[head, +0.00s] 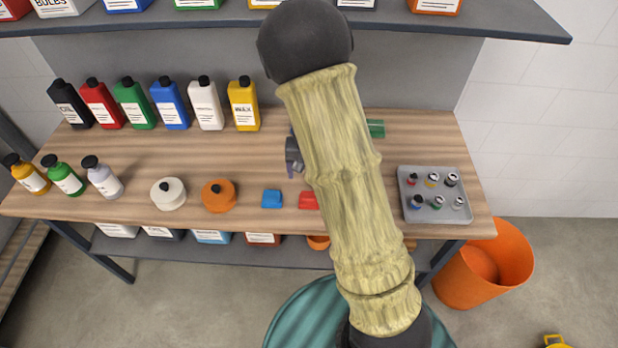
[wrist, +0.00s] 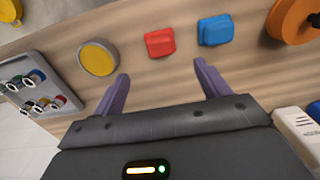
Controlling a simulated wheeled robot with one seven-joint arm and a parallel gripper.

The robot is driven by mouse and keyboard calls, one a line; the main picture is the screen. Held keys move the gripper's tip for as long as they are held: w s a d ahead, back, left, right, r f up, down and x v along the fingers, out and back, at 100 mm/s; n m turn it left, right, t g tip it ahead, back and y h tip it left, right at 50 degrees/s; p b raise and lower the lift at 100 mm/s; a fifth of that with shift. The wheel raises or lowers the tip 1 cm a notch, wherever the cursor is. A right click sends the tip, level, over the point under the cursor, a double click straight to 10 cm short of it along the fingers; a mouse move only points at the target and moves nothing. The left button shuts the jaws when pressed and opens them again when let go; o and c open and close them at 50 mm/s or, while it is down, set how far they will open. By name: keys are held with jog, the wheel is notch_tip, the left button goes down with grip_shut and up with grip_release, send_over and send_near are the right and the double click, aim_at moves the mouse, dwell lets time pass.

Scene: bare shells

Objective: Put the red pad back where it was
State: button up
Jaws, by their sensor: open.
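The red pad (head: 308,201) lies on the wooden bench near its front edge, partly hidden by my arm in the head view. It shows whole in the wrist view (wrist: 160,42), beside the blue pad (wrist: 215,30). The blue pad is also clear in the head view (head: 272,198), to the left of the red one. My gripper (wrist: 162,70) is open and empty, its two purple fingers apart. The red pad lies beyond the fingertips and is not held. In the head view my gripper is mostly hidden behind my arm.
A yellow round thing (wrist: 98,57) lies near the red pad, hidden in the head view. A grey tray (head: 415,214) of small jars stands right. An orange pot (head: 218,196) and white pot (head: 168,194) stand left. A green pad (head: 376,128) lies behind. Bottles (head: 170,103) line the back.

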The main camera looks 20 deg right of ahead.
jog(key=shift+r, duration=0.1)
dwell(0.5)
jog(key=s+r+n+t, duration=0.2)
jog(key=s+r+n, duration=0.1)
jog(key=s+r, duration=0.7)
jog(key=s, duration=0.4)
jog(key=shift+s+n+t, duration=0.15)
jog(key=shift+n+t, duration=0.15)
jog(key=shift+c, duration=0.2)
